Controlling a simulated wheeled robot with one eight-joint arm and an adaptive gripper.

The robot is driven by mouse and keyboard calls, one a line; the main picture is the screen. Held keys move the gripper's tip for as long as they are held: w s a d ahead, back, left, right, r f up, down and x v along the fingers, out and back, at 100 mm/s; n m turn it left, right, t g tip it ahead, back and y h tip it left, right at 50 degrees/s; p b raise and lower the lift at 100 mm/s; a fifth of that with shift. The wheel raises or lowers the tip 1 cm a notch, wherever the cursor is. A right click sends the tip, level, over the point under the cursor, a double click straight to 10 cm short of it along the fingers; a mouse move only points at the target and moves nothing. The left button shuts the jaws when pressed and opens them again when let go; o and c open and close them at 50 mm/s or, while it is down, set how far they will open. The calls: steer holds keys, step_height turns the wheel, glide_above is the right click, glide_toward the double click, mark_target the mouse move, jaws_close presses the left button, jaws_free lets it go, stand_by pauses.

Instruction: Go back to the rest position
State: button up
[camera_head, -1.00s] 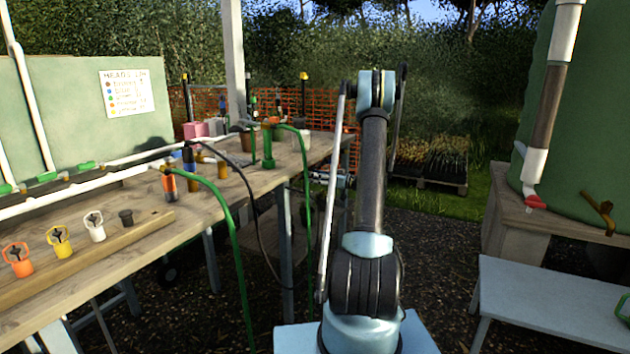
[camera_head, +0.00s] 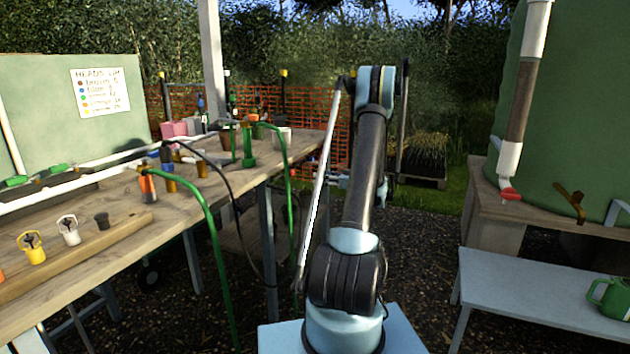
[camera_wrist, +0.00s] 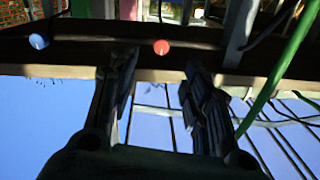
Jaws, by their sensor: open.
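My gripper (camera_wrist: 162,95) shows in the wrist view with its two dark fingers spread apart and nothing between them. In that view a red round piece (camera_wrist: 161,47) and a blue round piece (camera_wrist: 39,41) lie on a dark band beyond the fingertips, apart from them. In the head view my arm stands upright at the centre, to the right of the wooden bench (camera_head: 180,215). The gripper itself is mostly hidden behind the arm there.
Green hoses (camera_head: 215,255) hang off the bench's front edge. A row of coloured heads, including a yellow one (camera_head: 33,248), sits on a wooden rail. At right are a grey-blue low table (camera_head: 530,290), a green watering can (camera_head: 610,298) and a green tank (camera_head: 575,110). Gravel between is clear.

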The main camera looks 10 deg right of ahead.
steer(key=shift+d, duration=0.1)
steer(key=s+a+r+m+g+h, duration=0.2)
steer(key=s+a+r+g+h, duration=0.15)
steer(key=s+a, duration=0.55)
steer(key=s+a+r+m+g+h, duration=0.2)
steer(key=s+a+r+m+h, duration=0.15)
steer(key=s+a, duration=0.55)
steer(key=s+d+f+m+g+h, duration=0.15)
steer(key=s+h, duration=0.25)
steer(key=s, duration=1.5)
steer(key=s+d+f+m+h, duration=0.2)
steer(key=s+d+f+h, duration=0.2)
steer(key=s, duration=0.9)
steer(key=shift+d+f+m+g, duration=0.3)
steer(key=shift+d+f, duration=0.25)
steer(key=shift+f, duration=1.05)
